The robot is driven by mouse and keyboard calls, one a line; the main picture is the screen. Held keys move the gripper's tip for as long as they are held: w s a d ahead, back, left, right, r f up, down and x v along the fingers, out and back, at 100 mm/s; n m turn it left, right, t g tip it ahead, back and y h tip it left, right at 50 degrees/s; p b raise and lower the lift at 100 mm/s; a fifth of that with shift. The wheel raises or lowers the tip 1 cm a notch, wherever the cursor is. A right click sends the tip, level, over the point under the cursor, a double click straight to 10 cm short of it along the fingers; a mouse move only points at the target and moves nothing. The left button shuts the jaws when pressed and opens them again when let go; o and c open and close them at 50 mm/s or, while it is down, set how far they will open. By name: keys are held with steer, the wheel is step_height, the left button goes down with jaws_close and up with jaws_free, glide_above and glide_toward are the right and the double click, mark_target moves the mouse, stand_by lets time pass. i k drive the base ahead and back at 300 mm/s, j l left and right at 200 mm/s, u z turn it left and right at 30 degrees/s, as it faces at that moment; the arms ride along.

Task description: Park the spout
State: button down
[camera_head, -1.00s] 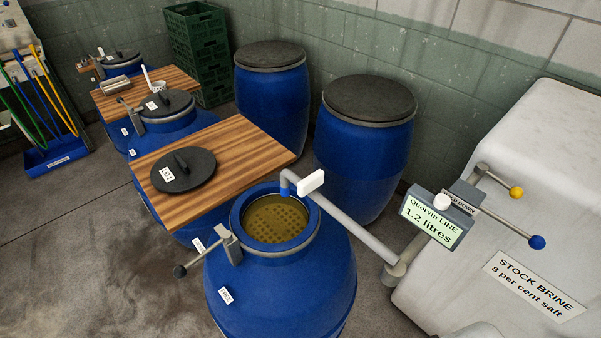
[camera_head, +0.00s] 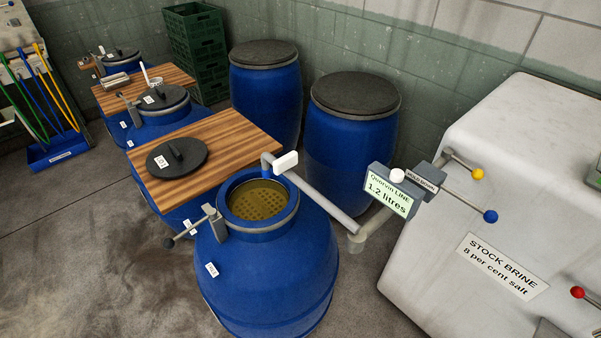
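The spout (camera_head: 318,192) is a grey pipe running from a pivot post (camera_head: 357,240) beside the brine tank to the open blue barrel. Its blue down-turned end (camera_head: 267,162) is at the back rim of the barrel mouth, over or just behind the opening. A white paddle-like handle (camera_head: 286,161) sits near that end. The open barrel (camera_head: 265,285) shows yellowish liquid under a perforated disc (camera_head: 258,203). A display box (camera_head: 388,201) reads "1.2 litres" and has a white knob on top. My gripper is not in view.
A white tank (camera_head: 475,180) labelled "STOCK BRINE" fills the right, with yellow (camera_head: 477,174), blue (camera_head: 490,216) and red (camera_head: 578,292) knobs. Lidded barrels (camera_head: 350,150) stand behind the spout. A wooden board (camera_head: 225,150) bears a black lid (camera_head: 177,158). Floor at lower left is clear.

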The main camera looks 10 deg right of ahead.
mark_target(283, 164)
steer(key=k+z, duration=0.15)
steer(key=i, duration=1.35)
